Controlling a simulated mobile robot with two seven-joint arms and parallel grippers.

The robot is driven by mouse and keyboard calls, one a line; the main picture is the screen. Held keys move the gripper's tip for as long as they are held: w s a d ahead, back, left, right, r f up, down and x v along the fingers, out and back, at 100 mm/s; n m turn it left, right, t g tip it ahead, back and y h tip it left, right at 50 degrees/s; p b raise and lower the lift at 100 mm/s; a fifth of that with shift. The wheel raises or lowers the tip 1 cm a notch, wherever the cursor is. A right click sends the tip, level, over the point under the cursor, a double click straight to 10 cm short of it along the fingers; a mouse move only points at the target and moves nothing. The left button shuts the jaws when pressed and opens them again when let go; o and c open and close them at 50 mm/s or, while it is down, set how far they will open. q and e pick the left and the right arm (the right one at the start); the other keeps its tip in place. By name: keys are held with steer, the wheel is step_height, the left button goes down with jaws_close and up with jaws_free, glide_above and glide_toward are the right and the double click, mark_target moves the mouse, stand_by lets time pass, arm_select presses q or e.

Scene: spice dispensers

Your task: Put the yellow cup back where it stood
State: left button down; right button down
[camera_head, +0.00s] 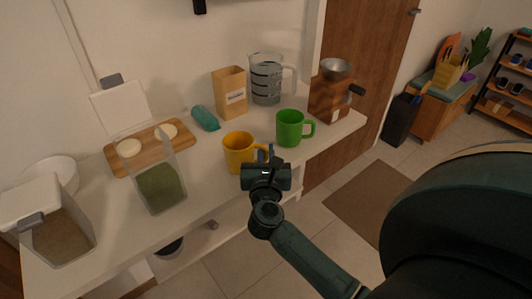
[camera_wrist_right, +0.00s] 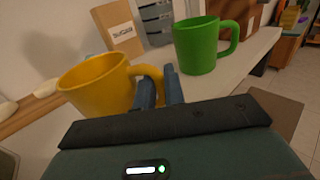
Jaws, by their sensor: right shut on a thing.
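The yellow cup (camera_head: 238,152) is at the front edge of the white counter, left of the green cup (camera_head: 290,128). My right gripper (camera_head: 264,156) is shut on the yellow cup's handle, on the cup's right side. In the right wrist view the yellow cup (camera_wrist_right: 98,86) looks tilted, and the fingers (camera_wrist_right: 160,88) close around its handle. I cannot tell whether the cup's base touches the counter. The green cup also shows in the right wrist view (camera_wrist_right: 197,46), upright and apart from the gripper. My left gripper is not in view.
Dispensers with green (camera_head: 161,187) and brown (camera_head: 60,236) contents stand at the left. A cutting board (camera_head: 122,164), teal object (camera_head: 205,118), paper bag (camera_head: 230,94), clear jug (camera_head: 266,80) and wooden grinder (camera_head: 330,96) line the back. Bare counter (camera_head: 207,170) lies left of the yellow cup.

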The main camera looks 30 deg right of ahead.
steer(key=shift+f, duration=0.1)
steer(key=c, duration=1.9)
jaws_free()
steer(key=shift+f, duration=0.15)
steer(key=shift+c, duration=0.2)
steer(key=o, duration=0.5)
steer(key=shift+c, duration=0.2)
